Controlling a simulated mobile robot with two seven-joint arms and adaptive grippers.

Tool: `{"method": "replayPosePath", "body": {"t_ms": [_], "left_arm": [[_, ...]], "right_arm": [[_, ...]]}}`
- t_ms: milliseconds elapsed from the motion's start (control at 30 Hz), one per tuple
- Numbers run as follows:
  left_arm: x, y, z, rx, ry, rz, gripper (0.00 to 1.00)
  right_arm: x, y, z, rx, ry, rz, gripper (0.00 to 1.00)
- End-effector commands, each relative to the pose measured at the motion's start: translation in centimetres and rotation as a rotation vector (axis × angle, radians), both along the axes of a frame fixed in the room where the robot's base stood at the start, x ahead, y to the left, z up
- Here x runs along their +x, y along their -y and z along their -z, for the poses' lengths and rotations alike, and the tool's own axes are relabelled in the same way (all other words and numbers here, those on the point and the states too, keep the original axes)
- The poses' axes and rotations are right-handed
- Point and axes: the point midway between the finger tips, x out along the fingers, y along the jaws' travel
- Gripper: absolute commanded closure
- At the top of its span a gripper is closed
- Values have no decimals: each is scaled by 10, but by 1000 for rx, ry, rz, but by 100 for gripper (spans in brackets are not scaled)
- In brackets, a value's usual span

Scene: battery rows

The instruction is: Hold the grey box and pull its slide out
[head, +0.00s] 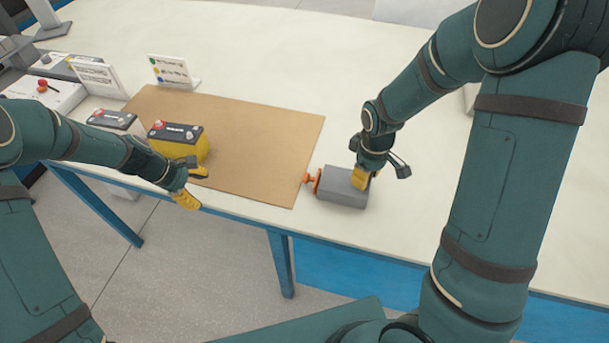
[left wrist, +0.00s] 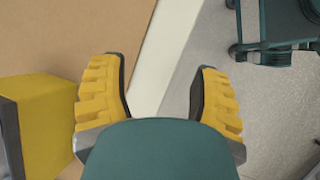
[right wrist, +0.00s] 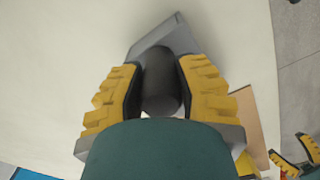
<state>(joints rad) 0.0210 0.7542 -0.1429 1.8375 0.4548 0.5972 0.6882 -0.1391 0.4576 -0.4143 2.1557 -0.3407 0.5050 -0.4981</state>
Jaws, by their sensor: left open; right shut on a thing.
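The grey box (head: 335,190) lies on the table to the right of the brown mat, near the front edge. An orange knob (head: 311,181), on the slide's end, sticks out of the box's left side. My right gripper (head: 364,178) is over the box's right part. In the right wrist view it is shut on a dark rounded grip (right wrist: 162,85) on the box (right wrist: 160,35), one yellow finger on each side. My left gripper (head: 191,187) is open and empty at the front edge of the table, left of the box and apart from it. It also shows open in the left wrist view (left wrist: 160,78).
A yellow and black battery (head: 180,140) stands on the brown mat (head: 262,150), close behind my left gripper. A grey battery (head: 115,121) is at the mat's left edge. Two small signs (head: 98,75) (head: 172,71) stand behind. The table right of the box is clear.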

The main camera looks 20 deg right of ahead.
Motion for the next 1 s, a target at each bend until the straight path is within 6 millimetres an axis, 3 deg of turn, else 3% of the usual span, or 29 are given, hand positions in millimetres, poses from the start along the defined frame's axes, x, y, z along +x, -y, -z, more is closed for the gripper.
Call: {"method": "replayPosePath", "body": {"t_ms": [33,200,300,400,667,1000], "left_arm": [[13,29,-8,-42,-28,26,38],[29,117,-31,-145,-151,126,38],[31,156,-43,-180,-216,176,38],[29,182,-53,-198,-264,210,38],[23,210,-57,-212,-316,243,38],[2,244,-16,-211,-318,244,38]], "right_arm": [[-1,0,1,0,-4,-1,100],[-1,0,1,0,-4,0,100],[-1,0,1,0,-4,0,100],[-1,0,1,0,-4,0,100],[-1,0,1,-1,-3,0,100],[-1,0,1,0,-2,0,100]]}}
